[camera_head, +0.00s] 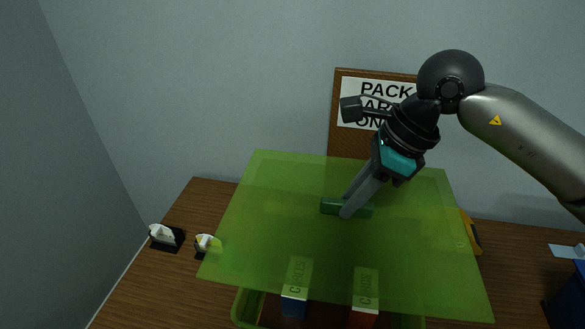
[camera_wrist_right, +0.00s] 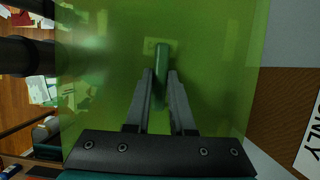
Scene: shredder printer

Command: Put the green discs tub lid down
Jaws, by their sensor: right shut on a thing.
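The green lid (camera_head: 285,190) is a large see-through green sheet with a dark green bar handle (camera_head: 362,211) on top. My right gripper (camera_head: 347,211) comes down from the upper right and is shut on that handle. The right wrist view shows the handle (camera_wrist_right: 161,72) between my two fingers (camera_wrist_right: 161,95) and the lid (camera_wrist_right: 215,60) spreading behind it. The lid looks raised and tilted above a green tub (camera_head: 243,306), whose rim shows at the bottom. I cannot tell whether any edge touches the tub. My left gripper is not in view.
Boxes labelled on top, one blue (camera_head: 294,306) and one orange (camera_head: 364,318), show at and through the lid's near edge. Two small black-and-white items (camera_head: 166,238) lie on the wooden table (camera_head: 135,284) at left. A yellow item (camera_head: 471,232) and a dark blue bin (camera_head: 568,298) are at right.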

